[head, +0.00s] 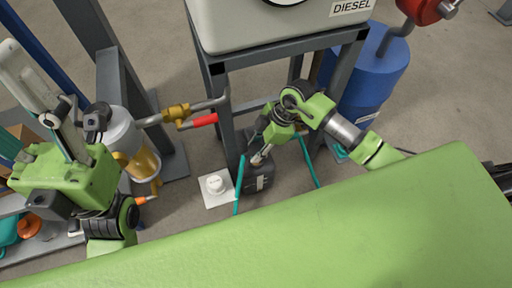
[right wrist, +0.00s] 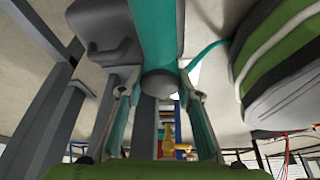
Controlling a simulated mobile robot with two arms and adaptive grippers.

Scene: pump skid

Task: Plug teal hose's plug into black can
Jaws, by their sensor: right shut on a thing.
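The black can (head: 258,180) stands on the floor below the grey frame. Its grey-black body also shows at the upper left of the right wrist view (right wrist: 100,25). My right gripper (head: 262,156) is just above the can in the head view. In the right wrist view its fingers are closed on the teal hose's plug (right wrist: 158,40), a thick teal body with a dark round end. The teal hose (head: 308,160) runs down on both sides of the can. The can's opening is hidden, and I cannot tell whether the plug touches it. My left gripper (head: 48,105) is raised at the left, its jaw state unclear.
A white cap on a white pad (head: 216,186) lies left of the can. The frame's legs (head: 225,115) stand close behind it. A blue drum (head: 375,65) is at the upper right. A filter with brass valve (head: 176,114) and red handle is left.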

